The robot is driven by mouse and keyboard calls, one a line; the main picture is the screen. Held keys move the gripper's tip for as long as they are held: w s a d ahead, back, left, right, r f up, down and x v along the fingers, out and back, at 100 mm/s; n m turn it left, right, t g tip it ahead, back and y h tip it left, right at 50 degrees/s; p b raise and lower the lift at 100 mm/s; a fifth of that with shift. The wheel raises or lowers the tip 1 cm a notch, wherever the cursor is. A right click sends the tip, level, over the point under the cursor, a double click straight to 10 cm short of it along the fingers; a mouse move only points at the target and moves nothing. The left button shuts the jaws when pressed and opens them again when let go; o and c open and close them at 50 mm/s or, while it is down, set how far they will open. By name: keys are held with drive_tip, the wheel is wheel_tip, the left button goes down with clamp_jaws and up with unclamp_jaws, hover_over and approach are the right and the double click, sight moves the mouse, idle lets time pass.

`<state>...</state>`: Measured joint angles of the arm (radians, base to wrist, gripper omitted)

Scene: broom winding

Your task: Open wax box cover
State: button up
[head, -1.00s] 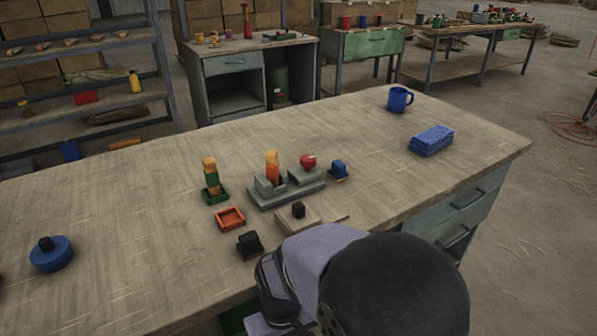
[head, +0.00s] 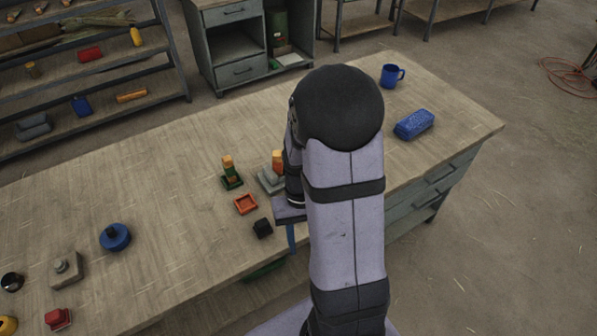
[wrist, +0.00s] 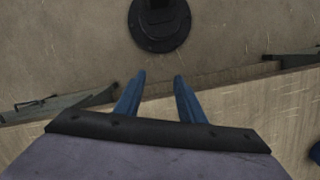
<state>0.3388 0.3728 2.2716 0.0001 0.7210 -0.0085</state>
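I cannot tell for sure which thing is the wax box. A grey square box with a knob on its cover (head: 66,268) sits at the table's left in the head view, cover on. A round blue container with a dark top (head: 115,237) sits to its right. My gripper (wrist: 158,78) shows in the wrist view with its two blue fingers apart and nothing between them. In the head view a blue finger points down near the table's front edge, far right of the grey box and close to a small black block (head: 262,228). My arm hides part of the table.
A red tray (head: 245,203) and a green stand with an orange piece (head: 230,174) are left of my arm. A blue mug (head: 391,76) and blue sponge-like block (head: 414,124) lie to the right. The table (head: 165,190) has free room between the blue container and red tray.

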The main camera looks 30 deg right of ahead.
drive_tip(key=w+d+r+t+p, duration=0.1)
drive_tip(key=w+d+r, duration=0.1)
drive_tip(key=w, duration=0.3)
drive_tip(key=w+d+r+n+p, duration=0.1)
drive_tip(key=w+d+r, duration=0.1)
drive_tip(key=w, duration=0.2)
drive_tip(key=w+d+r+n+t+p, duration=0.1)
drive_tip(key=w+d+r, duration=0.2)
drive_tip(key=w, duration=0.2)
drive_tip(key=shift+w+d+t+h, duration=0.1)
drive_tip(key=shift+w+t+h, duration=0.2)
drive_tip(key=shift+h, duration=0.1)
drive_tip(key=shift+s+n, duration=0.3)
drive_tip(key=shift+n, duration=0.6)
drive_tip(key=shift+f, duration=0.1)
drive_tip(key=shift+f, duration=0.1)
drive_tip(key=shift+f+p, duration=1.1)
drive_tip(key=shift+f, duration=2.45)
drive_tip(key=shift+c, duration=0.2)
